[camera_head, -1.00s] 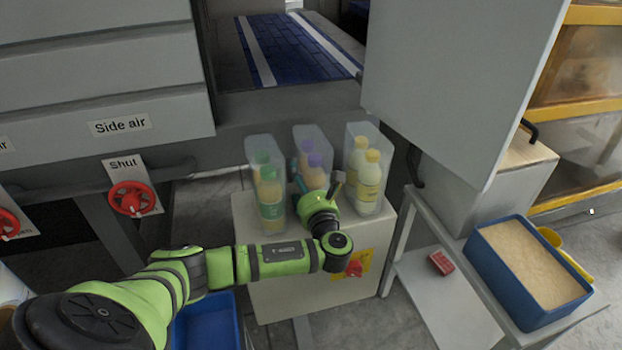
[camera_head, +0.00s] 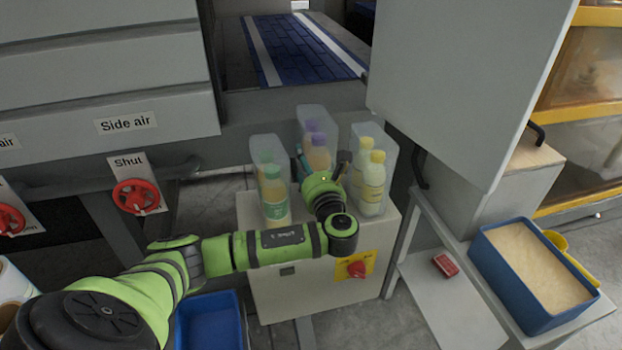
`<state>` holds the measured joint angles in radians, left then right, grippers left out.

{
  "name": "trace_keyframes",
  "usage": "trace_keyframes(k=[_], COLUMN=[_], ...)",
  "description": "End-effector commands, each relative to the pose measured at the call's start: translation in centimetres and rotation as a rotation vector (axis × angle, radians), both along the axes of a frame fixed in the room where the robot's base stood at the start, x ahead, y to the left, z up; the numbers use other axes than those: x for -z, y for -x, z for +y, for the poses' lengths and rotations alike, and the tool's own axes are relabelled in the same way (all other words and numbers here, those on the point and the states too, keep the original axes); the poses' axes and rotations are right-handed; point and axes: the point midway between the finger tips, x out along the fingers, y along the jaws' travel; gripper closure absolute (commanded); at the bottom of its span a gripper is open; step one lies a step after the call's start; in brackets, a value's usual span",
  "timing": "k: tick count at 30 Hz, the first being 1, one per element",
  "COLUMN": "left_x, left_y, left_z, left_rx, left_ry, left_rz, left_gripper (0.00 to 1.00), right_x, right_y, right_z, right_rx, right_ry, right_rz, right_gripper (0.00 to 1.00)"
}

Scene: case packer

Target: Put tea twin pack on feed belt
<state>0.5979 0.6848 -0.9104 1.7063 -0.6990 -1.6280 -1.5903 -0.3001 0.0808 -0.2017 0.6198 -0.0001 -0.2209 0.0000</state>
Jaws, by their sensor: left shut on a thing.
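A clear twin pack of purple-capped bottles (camera_head: 316,137) with amber contents is in the middle. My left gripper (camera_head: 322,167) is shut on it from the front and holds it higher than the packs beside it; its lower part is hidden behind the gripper. A green-capped twin pack (camera_head: 271,190) stands to the left and a yellow-capped one (camera_head: 372,180) to the right. I cannot read which label says tea. The blue feed belt (camera_head: 302,52) with pale side strips lies behind, in the machine opening. My right gripper is not in view.
The packs stand on a beige cabinet (camera_head: 290,290) with a red knob. A grey panel (camera_head: 465,80) hangs right of the opening, and a grey housing (camera_head: 105,55) stands left. A blue bin (camera_head: 530,275) sits at right. The belt is bare where visible.

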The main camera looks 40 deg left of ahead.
Motion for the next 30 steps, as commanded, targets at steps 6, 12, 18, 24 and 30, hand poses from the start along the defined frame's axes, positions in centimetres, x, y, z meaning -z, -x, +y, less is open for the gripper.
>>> trace_keyframes(k=[6,12,18,24,30], left_x=[-3.8,-5.0,-7.6,-13.0,-17.0], left_y=[-0.1,0.0,0.0,-0.1,-0.1], left_z=[0.0,0.1,0.1,0.0,0.1], left_rx=[0.000,-0.002,-0.002,-0.001,-0.001], left_ry=[-0.001,-0.002,-0.002,0.000,-0.001], left_rz=[-0.010,-0.007,-0.008,-0.009,-0.009], left_gripper=[0.79,0.79,0.79,0.79,0.79], right_x=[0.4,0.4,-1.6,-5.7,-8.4], right_y=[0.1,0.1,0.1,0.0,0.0], right_z=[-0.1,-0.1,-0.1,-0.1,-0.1], right_rx=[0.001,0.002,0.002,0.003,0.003], right_ry=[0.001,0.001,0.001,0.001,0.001], right_rz=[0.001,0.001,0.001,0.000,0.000], right_gripper=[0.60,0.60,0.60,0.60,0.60])
